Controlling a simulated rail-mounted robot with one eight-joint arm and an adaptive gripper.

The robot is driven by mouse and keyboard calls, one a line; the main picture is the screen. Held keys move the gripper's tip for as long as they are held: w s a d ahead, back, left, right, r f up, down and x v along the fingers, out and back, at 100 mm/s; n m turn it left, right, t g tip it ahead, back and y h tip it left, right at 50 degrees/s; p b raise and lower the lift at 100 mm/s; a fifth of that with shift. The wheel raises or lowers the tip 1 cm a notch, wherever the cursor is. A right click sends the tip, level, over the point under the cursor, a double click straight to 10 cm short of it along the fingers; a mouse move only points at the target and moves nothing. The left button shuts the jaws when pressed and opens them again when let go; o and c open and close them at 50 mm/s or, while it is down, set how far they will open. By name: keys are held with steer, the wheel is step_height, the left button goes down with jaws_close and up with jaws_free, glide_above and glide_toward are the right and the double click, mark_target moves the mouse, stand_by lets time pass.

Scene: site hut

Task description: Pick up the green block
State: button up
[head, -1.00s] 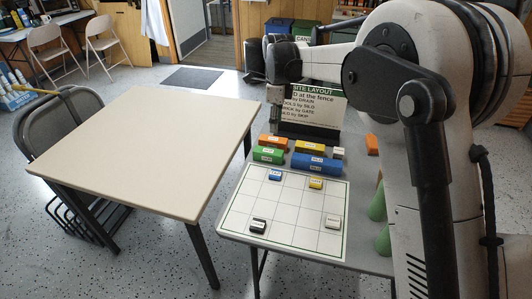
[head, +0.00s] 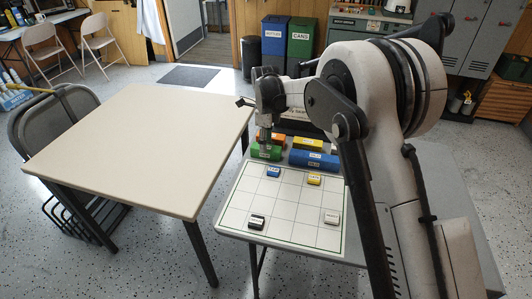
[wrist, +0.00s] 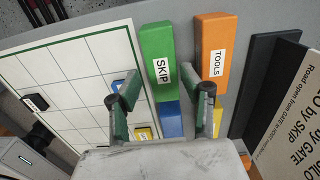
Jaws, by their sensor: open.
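The green block (head: 262,155), labelled SKIP, lies at the back left of the grey table, just behind the white grid board. In the wrist view the green block (wrist: 157,42) shows nearly whole, its near end between my two fingers. My gripper (head: 265,139) is above the green block in the head view and hides part of it. In the wrist view my gripper (wrist: 158,84) is open, with one finger to each side of the block and nothing held. I cannot tell the exact height of the fingertips over it.
An orange TOOLS block (wrist: 215,48) lies beside the green one, with a blue block (head: 313,159) and a yellow block (head: 308,143) close to the right. The grid board (head: 280,205) carries small labelled pieces. A sign (wrist: 290,110) stands behind. The cream table (head: 140,140) is bare.

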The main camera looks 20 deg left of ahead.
step_height(320, 180, down, 5)
steer(key=shift+w+b, duration=0.15)
steer(key=shift+b, duration=0.2)
steer(key=c, duration=1)
